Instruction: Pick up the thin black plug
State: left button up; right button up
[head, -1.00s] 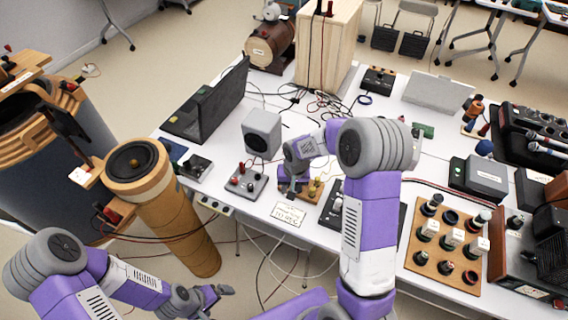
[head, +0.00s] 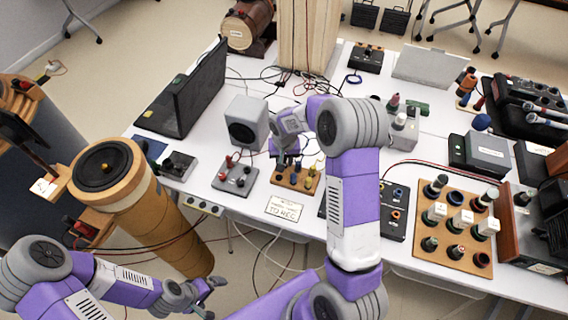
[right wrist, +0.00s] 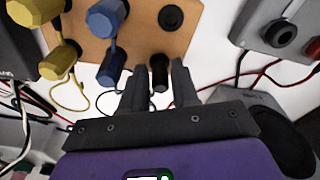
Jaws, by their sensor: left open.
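The thin black plug (right wrist: 159,72) stands on a small wooden board (right wrist: 143,45), between the fingertips of my right gripper (right wrist: 159,88) in the right wrist view. The fingers are apart, one on each side of it, with narrow gaps; firm contact does not show. In the head view my right gripper (head: 284,162) is over the rear of that board (head: 301,191), and I cannot make out the plug there. Blue plugs (right wrist: 107,20) and yellow plugs (right wrist: 52,62) stand beside it. My left gripper (head: 206,291) is open and empty, low at the front left, off the table.
A grey speaker box (head: 247,122) and a grey plug box (head: 236,176) stand left of the board. A paper label (head: 285,208) lies in front. A larger board of knobs (head: 457,252) is at the right. Loose cables (head: 290,88) lie behind.

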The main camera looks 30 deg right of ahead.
jog(key=shift+r, duration=0.1)
jog(key=shift+c, duration=0.3)
grip_shut()
notch_tip(320, 180, up, 10)
jog(key=p, duration=0.2)
jog(key=shift+p, duration=0.35)
notch_tip(320, 180, up, 4)
jog(key=p, duration=0.3)
